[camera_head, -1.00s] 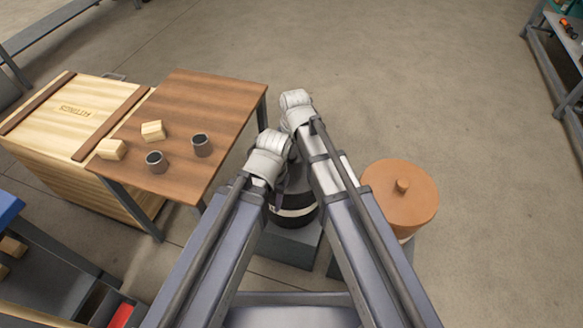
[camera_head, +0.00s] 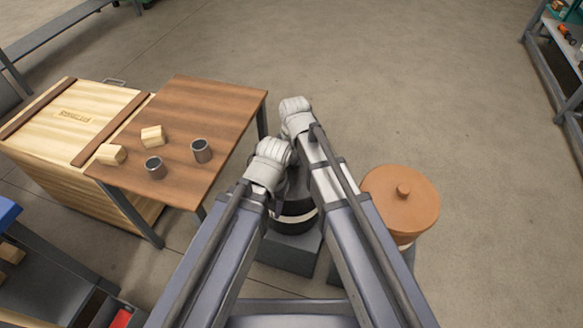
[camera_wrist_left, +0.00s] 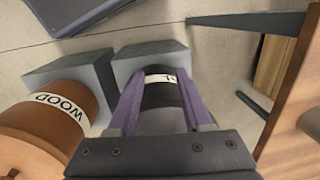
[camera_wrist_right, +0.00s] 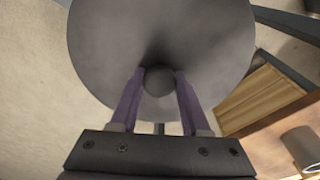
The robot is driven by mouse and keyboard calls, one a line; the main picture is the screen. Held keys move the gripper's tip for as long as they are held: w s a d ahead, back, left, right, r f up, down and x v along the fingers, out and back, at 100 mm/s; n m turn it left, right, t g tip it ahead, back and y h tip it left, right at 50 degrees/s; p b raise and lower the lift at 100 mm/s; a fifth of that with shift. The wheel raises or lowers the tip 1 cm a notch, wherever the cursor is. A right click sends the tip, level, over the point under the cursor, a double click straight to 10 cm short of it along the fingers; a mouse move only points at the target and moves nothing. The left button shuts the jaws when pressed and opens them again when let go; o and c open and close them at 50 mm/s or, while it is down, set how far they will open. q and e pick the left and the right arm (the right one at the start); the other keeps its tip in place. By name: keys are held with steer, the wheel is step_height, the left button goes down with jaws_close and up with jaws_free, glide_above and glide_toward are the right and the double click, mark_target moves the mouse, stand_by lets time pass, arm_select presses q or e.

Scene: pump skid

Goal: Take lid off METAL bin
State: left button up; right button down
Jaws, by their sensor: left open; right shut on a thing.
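The METAL bin (camera_head: 293,222) is a dark cylinder with a white band on a grey block, partly hidden behind my arms. In the left wrist view the bin (camera_wrist_left: 160,97) shows a white label, only its last letter readable. The grey round lid (camera_wrist_right: 105,35) fills the right wrist view. My right gripper (camera_wrist_right: 159,78) is shut on the lid's round knob. I cannot tell whether the lid touches the bin. My left gripper (camera_wrist_left: 161,76) is open and empty, its fingers spread with the bin between them in view. The head view hides both grippers' fingertips.
An orange-brown WOOD bin (camera_wrist_left: 42,122) with its lid (camera_head: 380,205) stands to the right in the head view. A wooden table (camera_head: 195,105) with two cups and blocks stands left, beside a crate (camera_head: 45,125). Floor beyond the bins is clear.

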mark_target(291, 160)
steer(key=shift+r, duration=0.15)
stand_by(0.3)
step_height(291, 160, up, 10)
steer(key=p, duration=1)
